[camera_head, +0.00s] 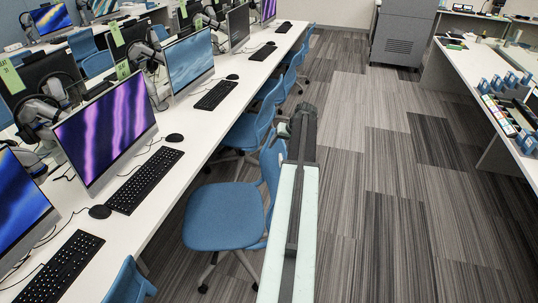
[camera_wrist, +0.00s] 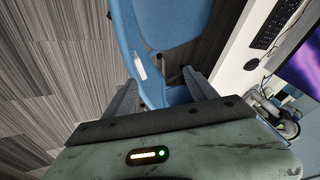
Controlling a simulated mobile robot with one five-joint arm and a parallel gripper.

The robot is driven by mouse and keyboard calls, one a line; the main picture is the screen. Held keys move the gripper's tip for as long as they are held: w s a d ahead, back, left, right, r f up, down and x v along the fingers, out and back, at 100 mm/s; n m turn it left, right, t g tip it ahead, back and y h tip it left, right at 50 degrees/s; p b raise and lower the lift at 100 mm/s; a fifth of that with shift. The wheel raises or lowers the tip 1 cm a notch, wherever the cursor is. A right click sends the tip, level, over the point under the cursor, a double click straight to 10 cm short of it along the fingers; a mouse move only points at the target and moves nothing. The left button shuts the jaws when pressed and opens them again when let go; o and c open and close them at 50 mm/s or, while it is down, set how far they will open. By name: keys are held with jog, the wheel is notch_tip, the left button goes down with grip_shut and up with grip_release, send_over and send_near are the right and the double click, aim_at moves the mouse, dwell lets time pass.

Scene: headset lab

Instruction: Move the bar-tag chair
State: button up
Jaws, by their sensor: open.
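A blue chair (camera_head: 224,216) stands beside the long desk in the head view, its backrest (camera_head: 271,165) partly hidden behind my arm. The wrist view shows a blue chair (camera_wrist: 170,24) close up. A pale tag (camera_wrist: 139,66) sits on its blue shell; its marking is too small to read. My gripper (camera_wrist: 160,88) is open, with one finger to each side of the lower blue edge of the chair. I cannot tell whether the fingers touch it. In the head view my gripper (camera_head: 296,115) is at the far end of my arm, near the chair backs.
The long white desk (camera_head: 190,128) on the left carries monitors, keyboards and headsets. More blue chairs (camera_head: 248,128) line its edge, and one (camera_head: 130,284) is at the bottom. A grey cabinet (camera_head: 403,35) stands at the back. The striped carpet aisle (camera_head: 390,190) is clear up to the right-hand desk (camera_head: 490,85).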

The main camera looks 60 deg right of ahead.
aim_at(282, 153)
jog(key=f+b, duration=0.1)
jog(key=d+f+b, duration=0.1)
jog(key=s+f+b, duration=0.1)
jog(key=shift+d+f+b, duration=0.2)
jog(key=shift+d+b, duration=0.05)
jog(key=shift+b, duration=0.15)
jog(key=b+x, duration=0.7)
jog(key=x, duration=0.1)
jog(key=shift+w+r, duration=0.1)
grip_shut()
